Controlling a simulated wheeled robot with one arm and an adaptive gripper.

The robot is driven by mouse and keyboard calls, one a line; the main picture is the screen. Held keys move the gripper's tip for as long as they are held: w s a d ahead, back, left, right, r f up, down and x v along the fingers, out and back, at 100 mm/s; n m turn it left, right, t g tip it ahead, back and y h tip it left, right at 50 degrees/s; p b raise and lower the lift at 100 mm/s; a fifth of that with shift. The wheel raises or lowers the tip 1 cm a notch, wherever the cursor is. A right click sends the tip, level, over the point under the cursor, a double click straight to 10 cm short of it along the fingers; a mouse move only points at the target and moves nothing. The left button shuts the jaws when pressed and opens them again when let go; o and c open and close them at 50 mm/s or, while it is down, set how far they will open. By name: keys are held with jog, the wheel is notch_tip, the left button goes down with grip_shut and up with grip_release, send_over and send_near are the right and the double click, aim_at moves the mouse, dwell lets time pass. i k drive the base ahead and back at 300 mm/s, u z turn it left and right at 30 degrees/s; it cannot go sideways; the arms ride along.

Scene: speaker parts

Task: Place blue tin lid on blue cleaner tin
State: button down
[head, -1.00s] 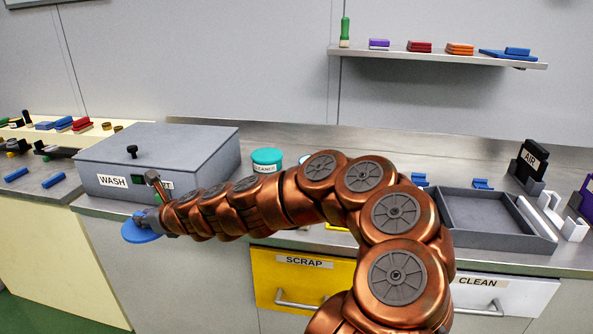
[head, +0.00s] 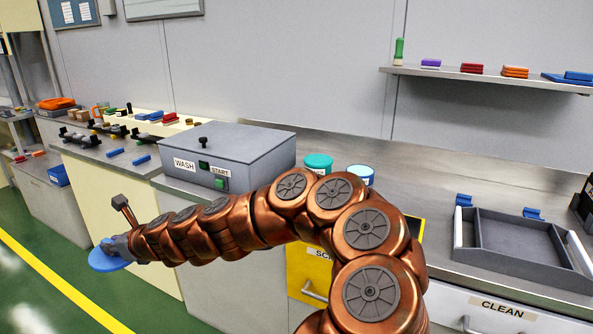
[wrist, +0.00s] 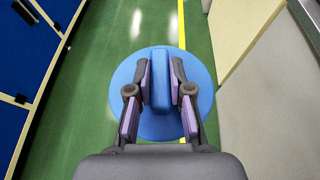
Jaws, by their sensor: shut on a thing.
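The blue tin lid (head: 107,260) is a round blue disc at the left of the head view, held over the floor. In the wrist view the lid (wrist: 160,125) lies between the fingers, which grip its raised block handle. My gripper (head: 118,244) is shut on that handle; the gripper also shows in the wrist view (wrist: 161,80).
A teal-topped tin (head: 318,163) stands just left of the blue-rimmed tin. The grey wash box (head: 245,145) is left of both. A grey tray (head: 515,245) lies on the right counter. Green floor (head: 60,225) is open at the left.

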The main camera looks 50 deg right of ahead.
aim_at(361, 170)
jog(key=u, duration=1.55)
jog(key=i, duration=1.3)
jog(key=z, duration=3.4)
jog(key=i, duration=1.5)
jog(key=z, duration=0.05)
